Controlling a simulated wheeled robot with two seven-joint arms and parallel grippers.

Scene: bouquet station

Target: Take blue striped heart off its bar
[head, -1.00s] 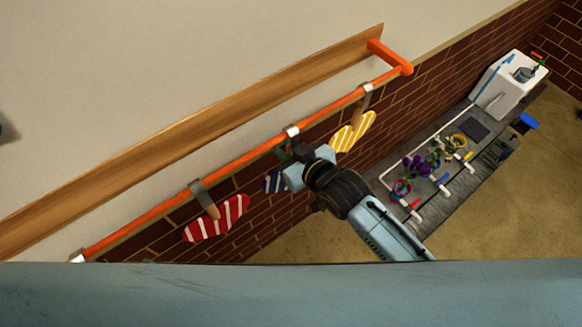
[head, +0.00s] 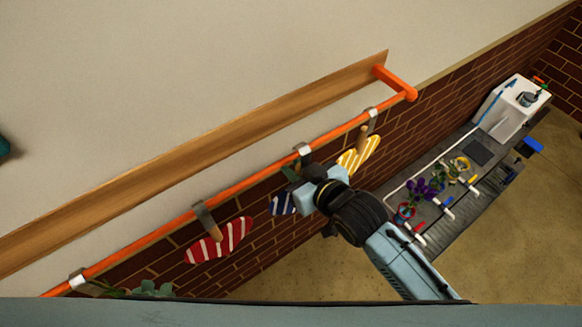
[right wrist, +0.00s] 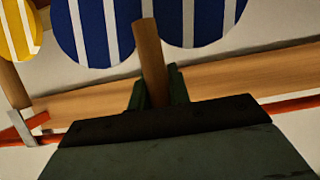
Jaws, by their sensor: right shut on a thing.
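The blue striped heart (head: 283,204) hangs below the orange bar (head: 251,184), partly hidden behind my right gripper in the head view. In the right wrist view the heart (right wrist: 94,30) fills the top, blue with white stripes. My right gripper (head: 293,175) is at its metal hook (head: 303,152). In the right wrist view the gripper (right wrist: 158,90) is shut on the heart's wooden handle (right wrist: 150,58). Whether the handle is clear of the hook is hidden. My left gripper is not in view.
A red striped heart (head: 220,241) hangs to the left, a yellow striped heart (head: 360,155) close on the right. A wooden rail (head: 200,162) runs behind the bar against the wall. A grey bench (head: 445,230) with potted flowers (head: 420,192) stands below right.

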